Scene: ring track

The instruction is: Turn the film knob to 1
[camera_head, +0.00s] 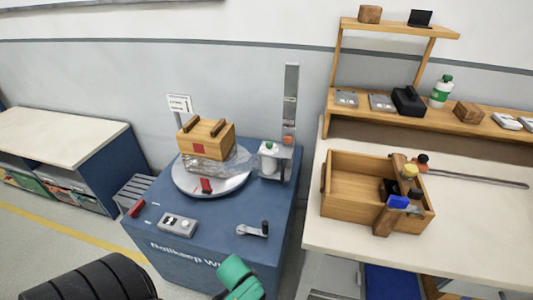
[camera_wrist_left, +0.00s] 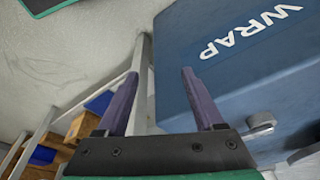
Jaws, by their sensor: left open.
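The blue wrapping machine (camera_head: 226,268) stands low in the middle of the head view. Its top holds a grey panel (camera_head: 178,224) with a black and a white control, and a grey lever-like part (camera_head: 252,230) with a dark end near the front right corner. I cannot tell which is the film knob, nor read any number markings. In the left wrist view a grey rounded part (camera_wrist_left: 261,122) shows at the machine's edge. My left gripper (camera_wrist_left: 160,74) is open and empty, beside the machine's blue face; its green wrist (camera_head: 240,278) shows in the head view. My right gripper is not in view.
A wooden box (camera_head: 207,139) sits on the round turntable (camera_head: 183,188), beside a grey post (camera_head: 291,95) and a white bottle (camera_head: 269,158). A workbench (camera_head: 320,225) with a wooden crate (camera_head: 350,212) stands right. A low cabinet (camera_head: 92,152) stands left.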

